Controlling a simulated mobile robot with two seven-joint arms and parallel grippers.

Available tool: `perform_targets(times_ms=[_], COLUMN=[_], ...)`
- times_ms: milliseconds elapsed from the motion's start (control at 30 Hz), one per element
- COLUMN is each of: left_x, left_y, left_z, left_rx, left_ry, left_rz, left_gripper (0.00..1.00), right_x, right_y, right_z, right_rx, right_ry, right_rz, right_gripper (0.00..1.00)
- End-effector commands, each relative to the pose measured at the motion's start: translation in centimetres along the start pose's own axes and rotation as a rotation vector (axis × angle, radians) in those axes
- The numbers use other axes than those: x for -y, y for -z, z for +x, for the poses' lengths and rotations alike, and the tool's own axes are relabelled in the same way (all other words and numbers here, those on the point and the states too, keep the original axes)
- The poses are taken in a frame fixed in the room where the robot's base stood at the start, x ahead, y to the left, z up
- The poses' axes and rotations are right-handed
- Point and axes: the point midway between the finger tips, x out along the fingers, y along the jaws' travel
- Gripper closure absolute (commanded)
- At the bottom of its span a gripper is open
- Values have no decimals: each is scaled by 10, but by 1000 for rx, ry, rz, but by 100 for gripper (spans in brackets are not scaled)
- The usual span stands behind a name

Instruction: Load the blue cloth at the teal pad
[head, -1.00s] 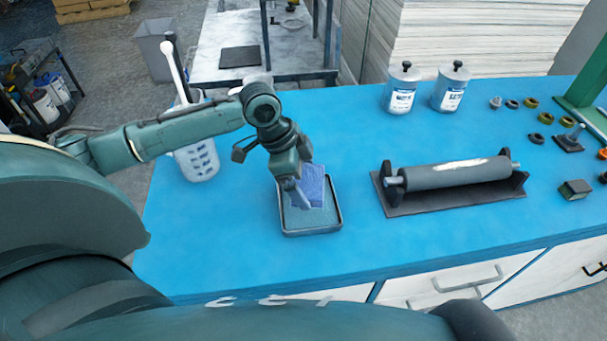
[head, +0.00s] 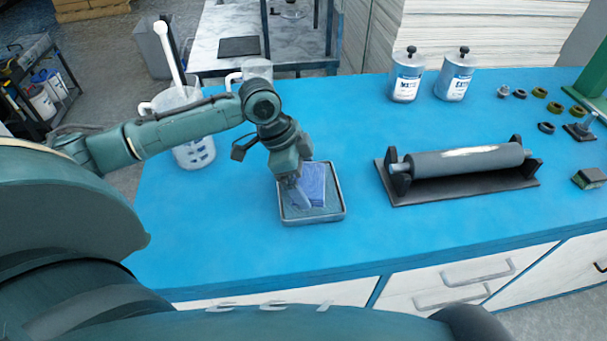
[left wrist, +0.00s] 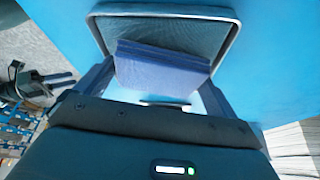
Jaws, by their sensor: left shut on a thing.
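The blue cloth (head: 313,184) is a folded block held in my left gripper (head: 303,190). In the head view it is low over the teal pad, which lies in a shallow grey-rimmed tray (head: 312,219). I cannot tell whether the cloth touches the pad. In the left wrist view the cloth (left wrist: 160,68) sits between the fingers of my left gripper (left wrist: 155,85), with the teal pad (left wrist: 165,30) behind it. My right gripper is not in view.
A grey roller on a dark stand (head: 455,168) stands to the right of the tray. Two labelled canisters (head: 405,78) are at the back. A clear measuring jug (head: 193,150) stands left, behind my arm. Blue tabletop (head: 240,245) is clear around the tray.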

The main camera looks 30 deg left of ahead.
Motion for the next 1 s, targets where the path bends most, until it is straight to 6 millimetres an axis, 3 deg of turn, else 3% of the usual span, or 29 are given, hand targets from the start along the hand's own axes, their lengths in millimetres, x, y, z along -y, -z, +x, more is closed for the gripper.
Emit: perform_targets(times_ms=[1000], left_x=[0], left_y=[-3], left_z=[8], left_rx=[-1], left_ry=[0], left_rz=[0], left_gripper=[24], right_x=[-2], right_y=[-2], right_z=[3], right_rx=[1], right_ry=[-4], right_rz=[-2], right_gripper=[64])
